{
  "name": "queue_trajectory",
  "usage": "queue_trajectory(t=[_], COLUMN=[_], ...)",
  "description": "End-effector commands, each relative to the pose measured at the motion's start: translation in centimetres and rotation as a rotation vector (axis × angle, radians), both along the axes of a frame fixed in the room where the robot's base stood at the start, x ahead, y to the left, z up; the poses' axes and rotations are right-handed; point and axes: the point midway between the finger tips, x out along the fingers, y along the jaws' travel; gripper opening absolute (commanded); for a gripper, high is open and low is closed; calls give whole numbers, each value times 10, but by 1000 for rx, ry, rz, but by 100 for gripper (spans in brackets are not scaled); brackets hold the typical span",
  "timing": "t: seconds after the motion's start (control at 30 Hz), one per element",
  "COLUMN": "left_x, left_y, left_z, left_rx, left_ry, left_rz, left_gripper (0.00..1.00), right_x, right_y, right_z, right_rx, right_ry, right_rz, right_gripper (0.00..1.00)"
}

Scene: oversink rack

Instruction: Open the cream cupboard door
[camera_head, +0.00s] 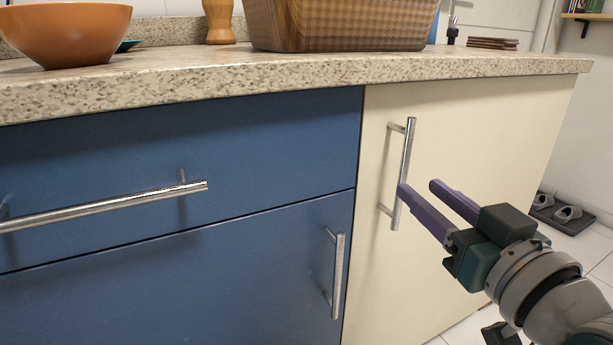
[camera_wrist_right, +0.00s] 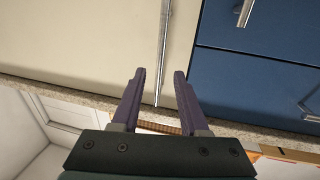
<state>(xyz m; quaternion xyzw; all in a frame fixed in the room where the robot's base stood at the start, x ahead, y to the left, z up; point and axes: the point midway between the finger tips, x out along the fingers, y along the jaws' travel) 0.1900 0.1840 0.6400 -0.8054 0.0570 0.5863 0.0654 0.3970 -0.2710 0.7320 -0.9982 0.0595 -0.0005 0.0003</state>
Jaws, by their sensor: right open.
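The cream cupboard door (camera_head: 480,140) is shut, flush at the right end of the counter front. Its vertical metal bar handle (camera_head: 406,160) is near the door's left edge. My right gripper (camera_head: 419,187) is open, with its purple fingers pointing at the handle's lower half; one fingertip overlaps the bar in the head view. In the right wrist view the handle (camera_wrist_right: 164,50) runs down to between the open fingers (camera_wrist_right: 161,75). I cannot tell whether the bar is within the fingers' depth. My left gripper is not in view.
Blue drawers (camera_head: 180,140) with a horizontal handle (camera_head: 110,205) and a blue door with a vertical handle (camera_head: 338,275) adjoin on the left. The speckled countertop (camera_head: 300,75) overhangs, holding an orange bowl (camera_head: 65,30) and a woven basket (camera_head: 340,25). Tiled floor shows at right.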

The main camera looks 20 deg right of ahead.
Motion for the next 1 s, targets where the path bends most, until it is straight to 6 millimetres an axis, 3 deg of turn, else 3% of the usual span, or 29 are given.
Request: queue_trajectory(t=[0.1, 0.3, 0.7, 1.0], left_x=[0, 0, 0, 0], left_y=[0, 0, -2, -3], left_z=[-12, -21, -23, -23], left_rx=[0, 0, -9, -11], left_ry=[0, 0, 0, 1], left_rz=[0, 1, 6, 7], left_gripper=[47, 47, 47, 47], right_x=[24, 52, 61, 61], right_y=[-3, -6, -7, -7], right_z=[-3, -2, 0, 0], right_rx=[0, -1, -1, -1], right_ry=[-4, -1, 2, 2], right_rz=[0, 0, 1, 1], right_gripper=[44, 44, 44, 11])
